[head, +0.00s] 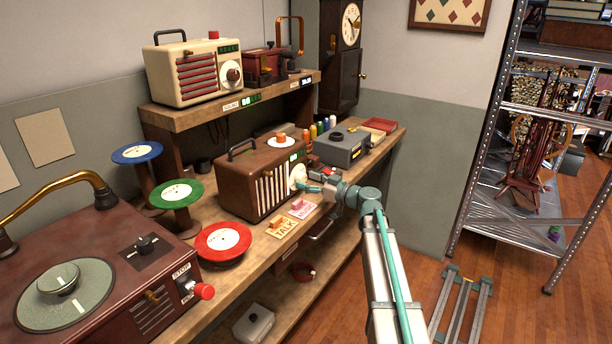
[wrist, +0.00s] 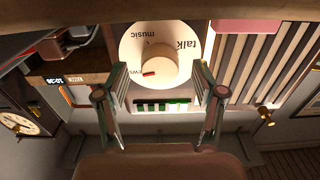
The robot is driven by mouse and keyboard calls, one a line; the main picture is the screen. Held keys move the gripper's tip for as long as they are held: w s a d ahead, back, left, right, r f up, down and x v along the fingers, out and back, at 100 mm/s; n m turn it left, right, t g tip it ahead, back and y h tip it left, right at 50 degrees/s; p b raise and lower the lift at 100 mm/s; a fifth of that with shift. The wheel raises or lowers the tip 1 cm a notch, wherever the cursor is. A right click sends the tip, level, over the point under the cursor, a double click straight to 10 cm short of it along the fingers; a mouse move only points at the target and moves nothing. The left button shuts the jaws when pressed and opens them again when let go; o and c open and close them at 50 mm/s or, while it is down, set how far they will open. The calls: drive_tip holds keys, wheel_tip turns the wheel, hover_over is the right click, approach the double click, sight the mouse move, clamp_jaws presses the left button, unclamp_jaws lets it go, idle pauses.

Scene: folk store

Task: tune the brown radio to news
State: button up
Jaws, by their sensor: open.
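The brown radio (head: 240,187) stands on the bench in the middle of the head view, its front with pale slats facing my arm. Its round cream dial (wrist: 190,40) fills the upper middle of the wrist view, inverted, with the words music, talk and a partly hidden news. The cream knob (wrist: 160,62) has a red mark at its lower left, beside the news lettering. My gripper (wrist: 159,78) is open, one finger on each side of the knob with visible gaps. In the head view my gripper (head: 314,188) is at the dial (head: 298,175).
A cream radio (head: 185,75) stands on the raised shelf above. A yellow TALK card (head: 282,227) and a pink card (head: 302,208) lie before the brown radio. A grey box (head: 342,148) stands to its right, and a red disc stand (head: 223,241) to its left.

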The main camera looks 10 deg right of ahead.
drive_tip(key=shift+w+a, duration=0.2)
drive_tip(key=shift+w, duration=0.05)
drive_tip(key=shift+b, duration=0.3)
drive_tip(key=shift+w+a+b, duration=0.1)
drive_tip(key=shift+b, duration=0.55)
drive_tip(key=shift+c, duration=0.2)
drive_tip(key=c, duration=0.7)
drive_tip(key=shift+c, duration=0.2)
